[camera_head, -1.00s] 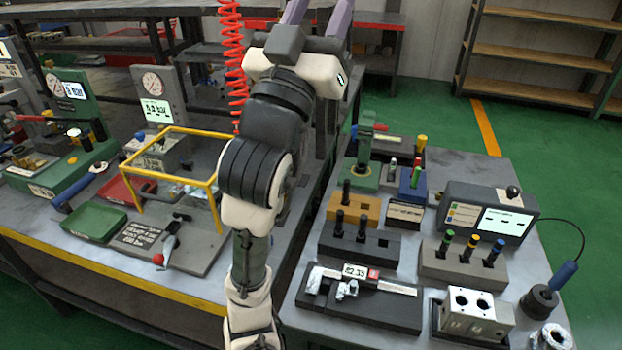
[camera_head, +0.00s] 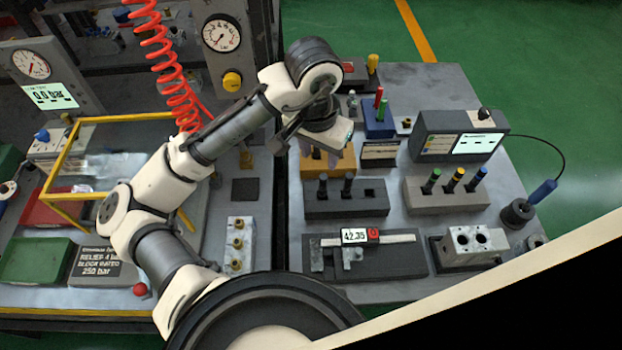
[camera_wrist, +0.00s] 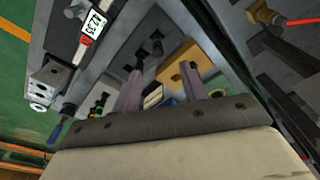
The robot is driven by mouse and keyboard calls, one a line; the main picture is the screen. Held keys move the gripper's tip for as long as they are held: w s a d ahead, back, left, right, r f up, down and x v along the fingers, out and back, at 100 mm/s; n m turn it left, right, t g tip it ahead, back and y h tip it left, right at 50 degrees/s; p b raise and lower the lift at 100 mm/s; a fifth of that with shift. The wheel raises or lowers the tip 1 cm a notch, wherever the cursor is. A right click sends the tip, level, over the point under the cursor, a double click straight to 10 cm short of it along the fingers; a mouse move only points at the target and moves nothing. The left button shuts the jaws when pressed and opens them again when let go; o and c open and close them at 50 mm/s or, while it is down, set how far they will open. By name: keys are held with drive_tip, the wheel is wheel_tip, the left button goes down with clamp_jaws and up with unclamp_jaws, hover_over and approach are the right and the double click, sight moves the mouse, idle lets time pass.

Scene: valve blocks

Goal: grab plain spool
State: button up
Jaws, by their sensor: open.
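Two black spools without coloured bands, (camera_head: 322,186) and (camera_head: 348,184), stand upright in a dark block (camera_head: 345,209) on the right bench; I cannot tell which is meant by the plain spool. My gripper (camera_head: 320,157) is open, pointing down near the orange block (camera_head: 342,164) just behind the dark block. The gripper and wrist hide part of the orange block. In the wrist view my two fingers (camera_wrist: 161,88) are apart, with the orange block (camera_wrist: 200,54) beyond and beside the right finger. I see nothing held between them.
A grey block (camera_head: 452,202) holds spools with green, yellow and blue bands. A caliper stand (camera_head: 395,262), a metal valve block (camera_head: 472,243) and a display box (camera_head: 435,132) stand around. A blue holder (camera_head: 378,126) is behind. A red coiled hose (camera_head: 170,75) hangs left.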

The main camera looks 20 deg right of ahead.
drive_tip(key=f, duration=0.2)
drive_tip(key=f+b, duration=0.1)
drive_tip(key=f, duration=0.2)
drive_tip(key=d+f, duration=0.1)
drive_tip(key=f, duration=0.1)
drive_tip(key=shift+w+f+b, duration=0.25)
drive_tip(key=shift+f+b, duration=0.05)
drive_tip(key=f+b, duration=0.4)
drive_tip(key=f, duration=0.1)
drive_tip(key=shift+w+d+f+b, duration=0.1)
drive_tip(key=shift+w+d+b, duration=0.05)
drive_tip(key=shift+d+b, duration=0.2)
drive_tip(key=shift+c, duration=0.2)
clamp_jaws()
